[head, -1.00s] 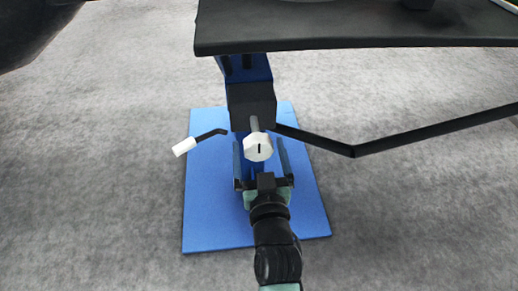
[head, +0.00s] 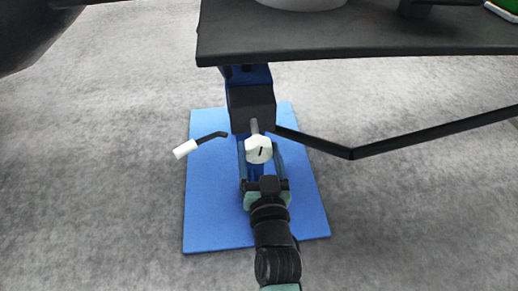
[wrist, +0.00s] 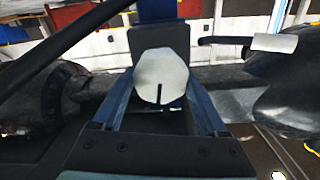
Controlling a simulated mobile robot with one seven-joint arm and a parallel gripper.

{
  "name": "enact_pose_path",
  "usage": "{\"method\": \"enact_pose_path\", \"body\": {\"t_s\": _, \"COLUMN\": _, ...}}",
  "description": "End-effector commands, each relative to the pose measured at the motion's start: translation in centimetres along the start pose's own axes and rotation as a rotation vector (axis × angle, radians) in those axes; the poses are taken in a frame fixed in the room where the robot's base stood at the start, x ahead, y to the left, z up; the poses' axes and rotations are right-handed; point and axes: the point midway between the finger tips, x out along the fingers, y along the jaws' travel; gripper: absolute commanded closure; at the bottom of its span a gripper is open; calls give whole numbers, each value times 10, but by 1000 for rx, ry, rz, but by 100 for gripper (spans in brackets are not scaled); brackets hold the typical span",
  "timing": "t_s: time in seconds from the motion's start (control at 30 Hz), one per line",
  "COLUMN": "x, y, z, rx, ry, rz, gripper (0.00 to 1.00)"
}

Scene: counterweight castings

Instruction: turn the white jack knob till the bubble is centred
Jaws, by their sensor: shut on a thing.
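The white jack knob (head: 258,150), with a black line on its face, sits on a grey shaft in front of a black block (head: 251,107). In the head view the line is tilted; in the wrist view the knob (wrist: 161,75) shows it near upright. My gripper (head: 259,146) reaches up from below, its two blue fingers shut on the knob, one on each side; they also flank it in the wrist view (wrist: 162,90). No bubble can be made out in either view.
A black tabletop (head: 360,35) spans above, with part of a white round thing (head: 300,4) at the top edge. A crank with a white handle (head: 185,149) sticks out left. A black bar (head: 430,131) runs right. A blue base plate (head: 215,215) lies on grey floor.

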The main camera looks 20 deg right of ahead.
Motion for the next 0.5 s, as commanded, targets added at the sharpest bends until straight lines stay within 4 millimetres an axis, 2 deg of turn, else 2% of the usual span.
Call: {"method": "enact_pose_path", "body": {"t_s": 0.5, "x": 0, "y": 1, "z": 0, "rx": 486, "ry": -1, "rz": 0, "gripper": 80}}
